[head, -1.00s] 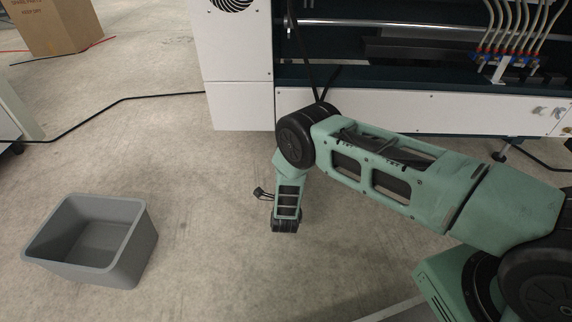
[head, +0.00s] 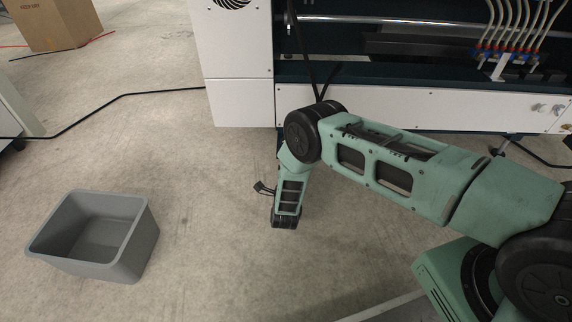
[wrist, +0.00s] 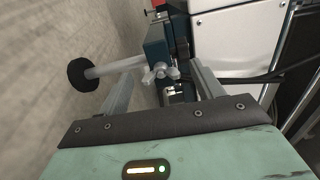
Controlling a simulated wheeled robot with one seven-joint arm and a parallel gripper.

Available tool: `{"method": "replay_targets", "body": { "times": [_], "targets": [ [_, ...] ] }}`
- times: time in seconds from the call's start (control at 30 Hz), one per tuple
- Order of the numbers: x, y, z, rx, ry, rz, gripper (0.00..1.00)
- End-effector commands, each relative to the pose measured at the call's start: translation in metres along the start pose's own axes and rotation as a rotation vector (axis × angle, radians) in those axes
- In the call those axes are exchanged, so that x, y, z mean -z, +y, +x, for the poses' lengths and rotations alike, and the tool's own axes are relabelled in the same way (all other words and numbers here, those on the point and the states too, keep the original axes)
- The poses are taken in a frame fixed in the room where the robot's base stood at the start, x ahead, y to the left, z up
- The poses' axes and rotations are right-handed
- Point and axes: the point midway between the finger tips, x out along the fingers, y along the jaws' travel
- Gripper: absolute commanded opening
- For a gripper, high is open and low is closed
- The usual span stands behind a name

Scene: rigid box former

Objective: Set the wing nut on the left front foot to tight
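The wing nut (wrist: 160,73) is a pale grey two-winged nut on a dark blue-green bracket (wrist: 156,45), near the middle of the wrist view. The foot, a pale rod (wrist: 115,66) with a round black pad (wrist: 81,75), sticks out to the left of it. My gripper (wrist: 162,72) is open, with one finger on each side of the wing nut in the picture. I see no contact between the fingers and the nut, and cannot tell their depth. In the head view my wrist hangs in front of the machine, and the fingers and wing nut do not show.
The white machine (head: 240,103) stands just beyond my arm. A black cable (wrist: 255,79) runs right of the fingers. A grey bin (head: 137,245) sits on the floor at left, and a cardboard box (head: 55,25) stands far back. Open floor lies between bin and arm.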

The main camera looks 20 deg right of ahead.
Motion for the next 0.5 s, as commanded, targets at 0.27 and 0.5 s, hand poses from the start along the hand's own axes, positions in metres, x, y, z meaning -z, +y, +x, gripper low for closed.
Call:
{"method": "replay_targets", "body": {
  "times": [0.27,0.5],
  "targets": [
    [0.001,-0.001,-0.001,0.001,0.001,-0.001,0.65],
    [0.000,-0.004,-0.030,-0.003,0.000,-0.002,0.65]
  ]
}}
